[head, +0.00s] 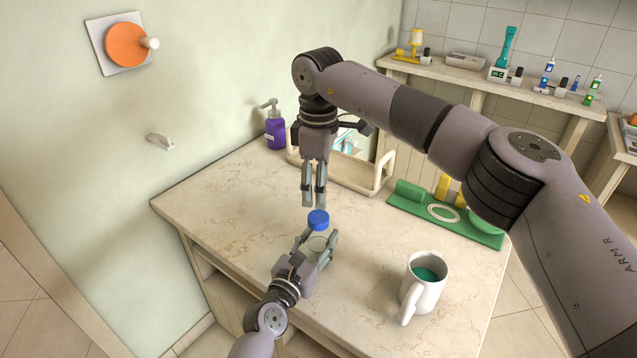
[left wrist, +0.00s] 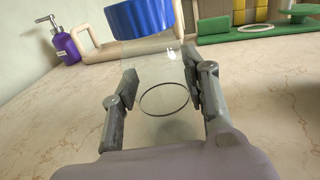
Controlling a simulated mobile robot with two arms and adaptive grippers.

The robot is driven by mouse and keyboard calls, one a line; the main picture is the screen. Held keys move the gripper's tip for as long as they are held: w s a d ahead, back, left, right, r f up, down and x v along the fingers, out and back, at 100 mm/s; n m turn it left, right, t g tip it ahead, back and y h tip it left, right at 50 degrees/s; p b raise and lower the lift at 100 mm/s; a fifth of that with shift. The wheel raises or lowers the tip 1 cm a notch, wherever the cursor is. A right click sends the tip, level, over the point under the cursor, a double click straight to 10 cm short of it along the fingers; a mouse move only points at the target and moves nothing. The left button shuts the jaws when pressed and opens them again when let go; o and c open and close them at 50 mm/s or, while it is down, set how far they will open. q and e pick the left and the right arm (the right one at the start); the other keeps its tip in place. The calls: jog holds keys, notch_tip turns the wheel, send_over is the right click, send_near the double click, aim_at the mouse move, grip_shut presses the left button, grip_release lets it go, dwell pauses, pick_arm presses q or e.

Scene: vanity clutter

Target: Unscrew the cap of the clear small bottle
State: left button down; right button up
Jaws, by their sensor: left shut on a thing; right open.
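The clear small bottle (head: 317,243) stands upright on the vanity top. Its blue cap (head: 318,220) sits on top. My left gripper (head: 318,246) comes in low from the front and is shut on the bottle's sides. In the left wrist view the transparent bottle (left wrist: 165,100) is between the two fingers of that gripper (left wrist: 163,92), with the blue cap (left wrist: 142,17) above, cut off by the top edge. My right gripper (head: 314,196) points straight down just above the cap, its fingers open with a narrow gap. It holds nothing and appears apart from the cap.
A white mug (head: 424,289) with teal contents stands to the right. A purple pump bottle (head: 275,131) and a wooden caddy (head: 375,178) are at the back. A green tray (head: 470,229) lies at the right back edge. The counter left of the bottle is clear.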

aim_at(319, 216)
jog(key=shift+f, duration=4)
jog(key=shift+c, duration=0.4)
